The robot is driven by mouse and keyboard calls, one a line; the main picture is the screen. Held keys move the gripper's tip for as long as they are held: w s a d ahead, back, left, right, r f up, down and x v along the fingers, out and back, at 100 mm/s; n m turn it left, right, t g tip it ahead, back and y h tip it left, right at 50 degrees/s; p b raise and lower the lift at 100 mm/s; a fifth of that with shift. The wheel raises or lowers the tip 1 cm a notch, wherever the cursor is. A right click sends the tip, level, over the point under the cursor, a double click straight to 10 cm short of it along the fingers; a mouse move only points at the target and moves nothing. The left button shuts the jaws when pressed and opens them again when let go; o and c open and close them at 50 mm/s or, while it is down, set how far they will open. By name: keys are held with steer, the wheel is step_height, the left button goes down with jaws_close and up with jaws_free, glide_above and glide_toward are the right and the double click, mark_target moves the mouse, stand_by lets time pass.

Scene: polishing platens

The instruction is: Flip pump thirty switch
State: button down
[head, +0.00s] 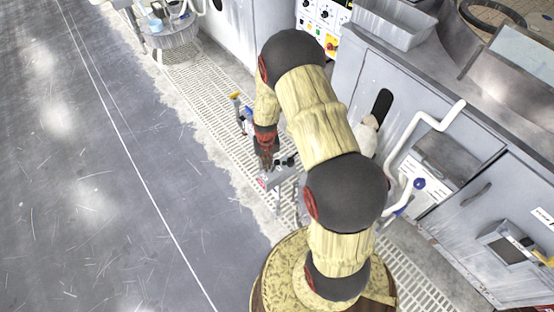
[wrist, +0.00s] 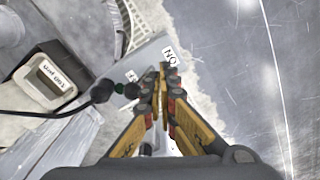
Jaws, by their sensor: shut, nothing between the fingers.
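My gripper (wrist: 163,72) is shut and empty, its fingertips over a grey plate (wrist: 150,52) in the wrist view. A white label (wrist: 170,56) starting "NO" sits beside the tips, and a second label (wrist: 132,76) is partly hidden by the fingers. A black ball-ended lever (wrist: 103,90) and a smaller black knob (wrist: 131,90) are left of the fingers. I cannot tell which part is the pump thirty switch. In the head view my gripper (head: 265,163) points down above the grey stand (head: 283,176), which it partly covers.
A dark box with a pale labelled face (wrist: 48,83) and a black cable lie left in the wrist view. A control panel (head: 325,22) stands behind my arm. Grey cabinets (head: 375,85) and a white bent pipe (head: 420,122) are right. The floor (head: 90,170) left is clear.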

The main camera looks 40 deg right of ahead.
step_height(320, 180, up, 5)
steer(key=p, duration=0.3)
stand_by(0.7)
steer(key=s+a+r+g, duration=0.2)
steer(key=s, duration=0.5)
steer(key=s+a+r+n+t, duration=0.2)
steer(key=s+a+r, duration=0.2)
steer(key=r, duration=1)
steer(key=s+a+r+n+t, duration=0.1)
steer(key=s+a+r+t, duration=0.2)
steer(key=r, duration=1.1)
steer(key=s+a+r+n+t, duration=0.2)
steer(key=s+a+r, duration=0.3)
steer(key=r, duration=0.9)
steer(key=shift+s+a+n+t, duration=0.15)
steer(key=shift+s+n+t, duration=0.15)
steer(key=shift+s, duration=0.2)
